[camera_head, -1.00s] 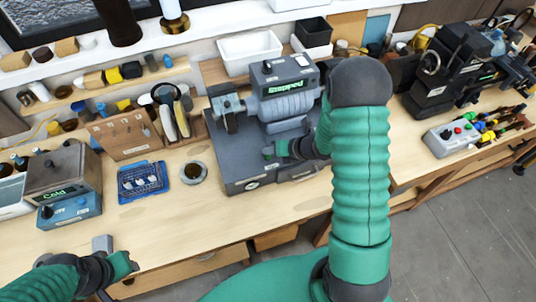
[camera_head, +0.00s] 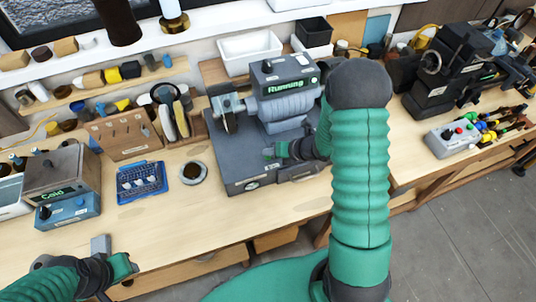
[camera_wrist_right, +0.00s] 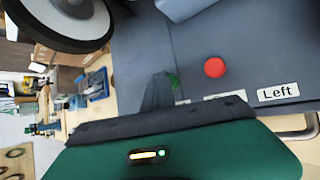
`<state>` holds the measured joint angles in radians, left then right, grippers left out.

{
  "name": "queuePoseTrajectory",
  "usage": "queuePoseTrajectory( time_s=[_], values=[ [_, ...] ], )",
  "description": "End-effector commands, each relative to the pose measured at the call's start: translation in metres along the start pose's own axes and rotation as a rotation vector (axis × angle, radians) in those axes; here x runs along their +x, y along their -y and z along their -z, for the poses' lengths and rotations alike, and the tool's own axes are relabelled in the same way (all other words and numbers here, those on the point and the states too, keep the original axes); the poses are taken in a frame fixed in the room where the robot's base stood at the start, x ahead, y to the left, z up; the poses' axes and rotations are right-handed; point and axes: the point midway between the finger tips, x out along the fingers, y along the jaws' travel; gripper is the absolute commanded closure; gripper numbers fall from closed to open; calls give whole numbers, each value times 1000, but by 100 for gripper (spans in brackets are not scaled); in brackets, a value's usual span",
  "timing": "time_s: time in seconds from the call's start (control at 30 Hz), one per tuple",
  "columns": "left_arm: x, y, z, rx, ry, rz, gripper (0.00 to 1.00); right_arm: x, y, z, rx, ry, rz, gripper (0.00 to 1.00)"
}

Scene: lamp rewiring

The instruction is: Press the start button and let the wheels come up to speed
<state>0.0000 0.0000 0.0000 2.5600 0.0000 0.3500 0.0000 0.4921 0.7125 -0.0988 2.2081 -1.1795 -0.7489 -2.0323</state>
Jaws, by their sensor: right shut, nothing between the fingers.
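The grey wheel machine (camera_head: 290,108) stands on the bench, and its display (camera_head: 284,86) reads "Running". Its left wheel (camera_head: 229,119) shows in the head view, and a wheel with a white face (camera_wrist_right: 65,18) fills the upper left of the right wrist view. My right gripper (camera_head: 270,153) is shut and empty, low over the machine's dark base. In the right wrist view its tip (camera_wrist_right: 162,88) is beside a small green patch (camera_wrist_right: 174,81), mostly hidden, perhaps a button. A red button (camera_wrist_right: 214,67) is clear to its right. My left gripper (camera_head: 122,268) is near the bench's front edge.
A "Left" label (camera_wrist_right: 278,92) is on the base. A blue tray (camera_head: 142,182) and a round dish (camera_head: 194,172) are left of the machine. A control box (camera_head: 452,140) is at right. The front bench is mostly clear.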

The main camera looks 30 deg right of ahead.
Motion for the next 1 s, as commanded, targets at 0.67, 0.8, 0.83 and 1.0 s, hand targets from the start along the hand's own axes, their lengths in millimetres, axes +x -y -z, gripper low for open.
queuePoseTrajectory(
  time_s=[0.67,0.8,0.83,1.0],
  values=[
    [-11,0,3,0,0,0,64,-13,-7,-9,1,-1,1,100],
    [-14,0,3,0,0,0,64,-15,-9,-11,0,0,0,100],
    [-15,0,4,0,0,0,64,-16,-10,-12,0,0,1,100],
    [-28,0,7,0,0,0,64,-29,-19,-21,-1,1,1,100]
  ],
)
